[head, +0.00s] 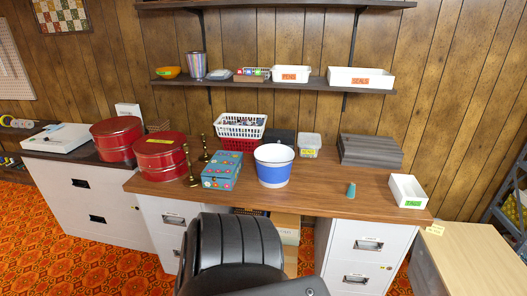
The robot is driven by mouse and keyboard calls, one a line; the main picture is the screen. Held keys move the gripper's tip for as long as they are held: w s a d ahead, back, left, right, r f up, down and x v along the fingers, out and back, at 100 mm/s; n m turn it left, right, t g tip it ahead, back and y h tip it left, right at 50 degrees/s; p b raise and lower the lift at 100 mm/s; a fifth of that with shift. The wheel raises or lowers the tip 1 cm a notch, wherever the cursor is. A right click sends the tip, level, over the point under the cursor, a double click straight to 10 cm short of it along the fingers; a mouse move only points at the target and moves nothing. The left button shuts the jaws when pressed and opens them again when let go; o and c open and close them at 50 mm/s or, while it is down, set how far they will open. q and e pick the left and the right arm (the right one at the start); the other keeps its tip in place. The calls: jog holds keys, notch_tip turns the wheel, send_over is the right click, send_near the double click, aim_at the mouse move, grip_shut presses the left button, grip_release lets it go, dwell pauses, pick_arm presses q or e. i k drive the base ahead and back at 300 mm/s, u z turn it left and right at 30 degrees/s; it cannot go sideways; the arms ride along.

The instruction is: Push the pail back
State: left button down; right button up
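The pail (273,167) is white with a broad blue band and stands upright on the wooden desk top (318,190). It is near the middle of the desk, close to the front edge, and its open top looks empty. Behind it are a dark box (282,137) and a small labelled white tub (309,144). A blue patterned box (222,171) stands just to its left. Neither of my grippers is in view, and nothing touches the pail from the front.
A black ribbed chair (238,243) stands before the desk. Brass candlesticks (189,165) and red round tins (160,156) are at left; a white basket (239,126) is behind. A grey stack (370,150), small green object (351,189) and white tray (407,190) are right.

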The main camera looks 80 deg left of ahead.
aim_at(271, 176)
jog(key=u, duration=0.55)
jog(key=i, duration=1.2)
jog(key=u, duration=1.65)
jog(key=i, duration=0.65)
jog(key=u, duration=0.8)
